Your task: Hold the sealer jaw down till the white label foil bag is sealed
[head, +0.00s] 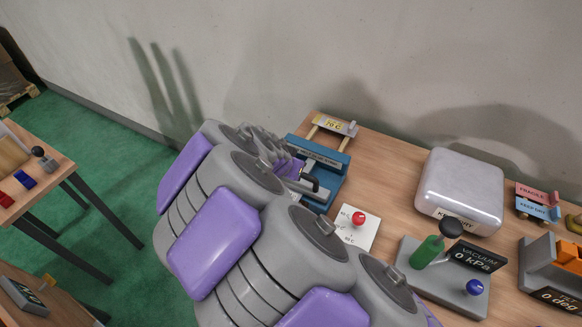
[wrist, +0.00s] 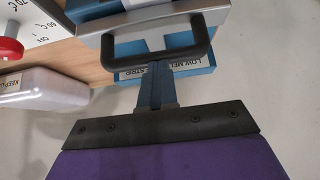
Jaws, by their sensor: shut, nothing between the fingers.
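The blue sealer (head: 325,168) stands at the back left of the wooden table, partly hidden by my arm. Its silver jaw (wrist: 150,20) with a black U-shaped handle (wrist: 155,55) fills the top of the wrist view; the handle also shows in the head view (head: 312,183). A blue part behind the handle reads "LOW MELT STRIP". My gripper (wrist: 157,72) is shut and empty, its tip close to the handle; I cannot tell whether it touches. I cannot tell how far down the jaw is. I cannot make out the white label foil bag in either view.
A dial plate with a red knob (head: 358,218) lies in front of the sealer. A silver lidded box (head: 460,190), a vacuum unit (head: 445,270) and an orange tester (head: 560,265) stand to the right.

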